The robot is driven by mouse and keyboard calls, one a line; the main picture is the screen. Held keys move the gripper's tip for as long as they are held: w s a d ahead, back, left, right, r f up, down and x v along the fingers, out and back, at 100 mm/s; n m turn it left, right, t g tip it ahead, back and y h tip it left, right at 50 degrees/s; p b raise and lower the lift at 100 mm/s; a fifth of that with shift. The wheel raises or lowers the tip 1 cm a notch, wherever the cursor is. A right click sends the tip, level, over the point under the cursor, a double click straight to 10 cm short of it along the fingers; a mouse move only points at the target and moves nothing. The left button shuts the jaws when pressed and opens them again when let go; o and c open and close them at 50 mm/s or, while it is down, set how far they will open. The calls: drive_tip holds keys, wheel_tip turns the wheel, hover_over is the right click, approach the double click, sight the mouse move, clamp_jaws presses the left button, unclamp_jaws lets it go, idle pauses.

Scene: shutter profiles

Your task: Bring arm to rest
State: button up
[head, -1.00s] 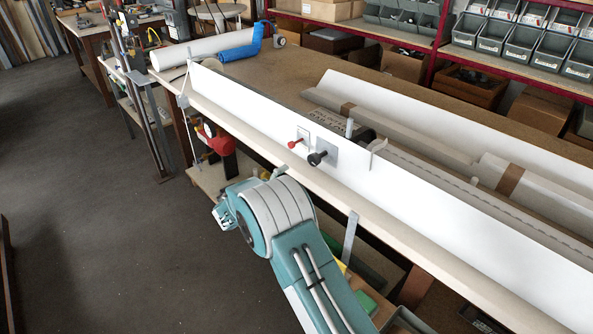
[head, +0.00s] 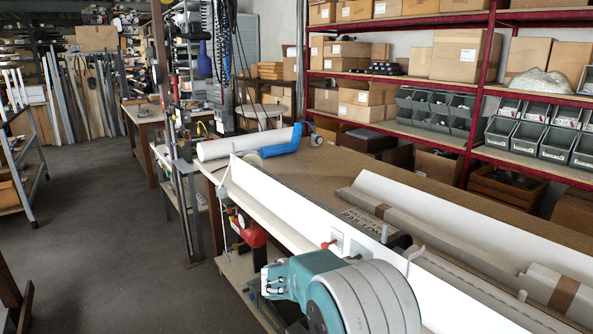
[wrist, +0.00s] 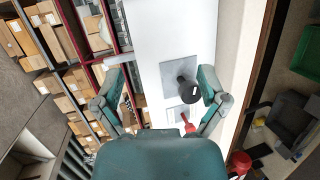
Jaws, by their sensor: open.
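My arm (head: 365,300) shows at the lower middle of the head view, in front of the long white panel (head: 285,207). My gripper (wrist: 160,76) is open and empty in the wrist view, one finger on each side. Beyond the fingers is the white panel with a black knob (wrist: 188,91) on a grey plate and a red-tipped lever (wrist: 187,122) below it. Neither finger visibly grips them. In the head view the red lever (head: 328,244) shows just above my arm, which hides most of the area around the black knob.
The panel stands along the front edge of the workbench (head: 318,168). Red-framed shelves (head: 400,80) with boxes and grey bins stand at the back. A red object (head: 250,233) is below the bench edge. The floor at left (head: 95,220) is mostly clear.

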drive_tip(key=s+d+r+m+g+y, duration=0.1)
drive_tip(key=s+d+r+g+y, duration=0.2)
drive_tip(key=s, duration=0.6)
drive_tip(key=s+d+r+m+y, duration=0.2)
drive_tip(key=s+d+r+y, duration=0.25)
drive_tip(key=s, duration=0.35)
drive_tip(key=s+a+t+y, duration=0.1)
drive_tip(key=s+a+y, duration=0.1)
drive_tip(key=s, duration=0.7)
drive_tip(key=s+a+r+m+t+y, duration=0.1)
drive_tip(key=s+a+t+y, duration=0.1)
drive_tip(key=s, duration=0.6)
drive_tip(key=shift+s+a+y, duration=0.35)
drive_tip(key=shift+a+y, duration=0.3)
drive_tip(key=shift+y, duration=0.6)
